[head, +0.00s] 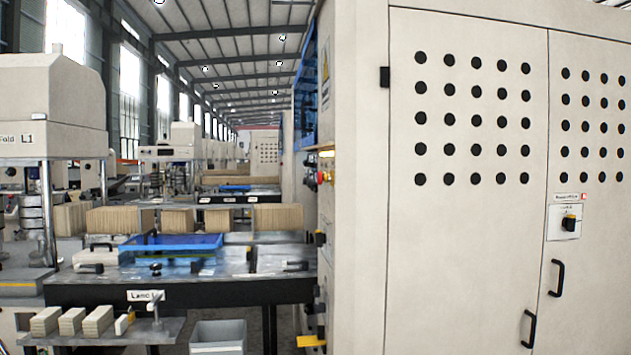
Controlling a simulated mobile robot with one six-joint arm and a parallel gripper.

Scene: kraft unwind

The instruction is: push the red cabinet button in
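A small red button (321,177) shows on the narrow side face of the large cream cabinet (365,230), just left of its front corner. It is seen nearly edge-on and juts out to the left, with yellow and orange parts close by. It is too small to tell how far in it stands. The cabinet's front doors carry rows of black round holes, two black handles (557,278) and a black rotary switch (570,223). My gripper is not in view.
A long machine table (200,290) with a blue cover (185,243) and stacks of brown card stands left of the cabinet. A grey bin (218,335) and a shelf with blocks (100,335) are in front. A yellow part (311,341) juts out low by the cabinet.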

